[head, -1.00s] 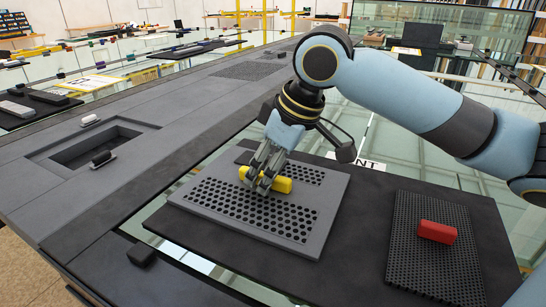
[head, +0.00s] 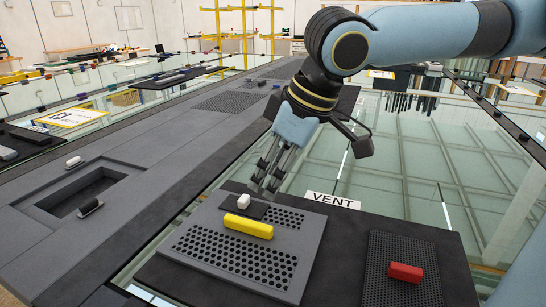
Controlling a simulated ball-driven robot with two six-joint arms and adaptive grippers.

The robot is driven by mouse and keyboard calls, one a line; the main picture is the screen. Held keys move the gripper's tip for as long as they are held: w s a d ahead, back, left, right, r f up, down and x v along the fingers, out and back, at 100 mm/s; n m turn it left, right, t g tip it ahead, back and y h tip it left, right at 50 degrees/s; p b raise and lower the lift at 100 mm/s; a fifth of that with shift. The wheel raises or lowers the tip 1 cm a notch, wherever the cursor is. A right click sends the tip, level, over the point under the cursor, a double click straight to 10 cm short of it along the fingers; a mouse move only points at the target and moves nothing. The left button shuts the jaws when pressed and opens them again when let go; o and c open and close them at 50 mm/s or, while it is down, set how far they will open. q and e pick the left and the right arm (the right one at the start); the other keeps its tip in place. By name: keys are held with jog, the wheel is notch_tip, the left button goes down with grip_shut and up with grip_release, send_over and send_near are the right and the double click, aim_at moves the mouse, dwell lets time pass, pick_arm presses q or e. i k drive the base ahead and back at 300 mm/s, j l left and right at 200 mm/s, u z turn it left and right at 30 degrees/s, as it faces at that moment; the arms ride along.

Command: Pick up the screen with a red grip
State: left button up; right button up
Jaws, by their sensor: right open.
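The screen with a red grip (head: 380,276) is a dark, finely perforated panel lying flat on a black mat at the lower right. Its red grip (head: 406,272) is a small block standing on its upper face. My right gripper (head: 265,186) is open and empty, pointing down over the back of a grey perforated plate, left of the screen and well apart from it. A yellow grip (head: 248,227) on that plate is in front of the fingers and clear of them. My left gripper is not in view.
The grey perforated plate (head: 205,268) lies left of the screen, with a small white block (head: 244,202) on a dark pad near the fingers. A VENT label (head: 333,200) lies behind the black mat (head: 336,270). Glass panes (head: 430,165) extend beyond.

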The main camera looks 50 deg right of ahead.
aim_at(401, 271)
jog(key=k+j, duration=0.3)
jog(key=j, duration=0.15)
jog(key=k+j, duration=0.25)
jog(key=j, duration=0.15)
jog(key=k+j, duration=0.3)
jog(key=j, duration=0.15)
jog(key=k+j, duration=0.25)
jog(key=j, duration=0.15)
jog(key=k+j, duration=0.3)
jog(key=j, duration=0.15)
